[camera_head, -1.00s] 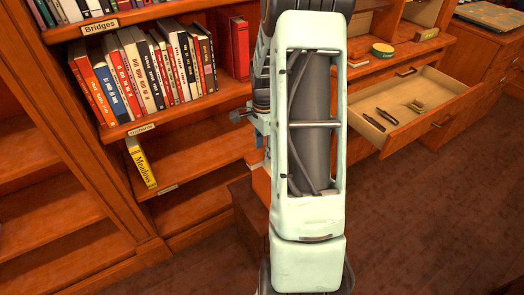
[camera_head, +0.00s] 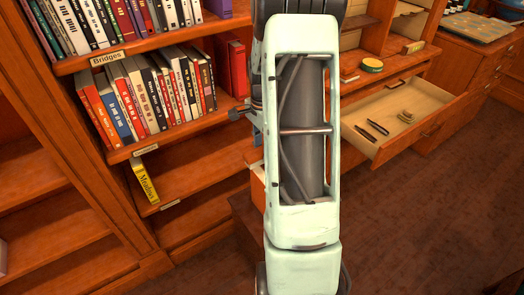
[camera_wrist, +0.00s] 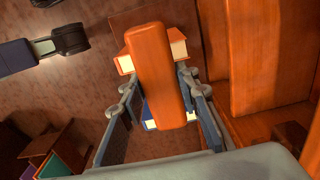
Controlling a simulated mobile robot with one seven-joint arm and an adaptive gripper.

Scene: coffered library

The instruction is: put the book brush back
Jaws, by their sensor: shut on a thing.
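The book brush (camera_wrist: 152,60), an orange-brown wooden block with rounded ends, lies lengthwise between the fingers of my gripper (camera_wrist: 157,84) in the wrist view. My gripper is shut on it, a finger along each side. Its bristles are not visible. Beneath it in that view are an orange-covered book (camera_wrist: 178,44) and a blue-covered book (camera_wrist: 150,124), partly hidden by the brush. In the head view my arm hides the gripper and the brush.
An open drawer (camera_head: 440,108) with several small tools juts out at the right. A green round tin (camera_head: 372,65) stands on the desk above it. Bookshelves (camera_head: 205,172) fill the left, with a yellow book (camera_head: 146,183) on a low shelf. Wooden furniture (camera_wrist: 268,60) stands right in the wrist view.

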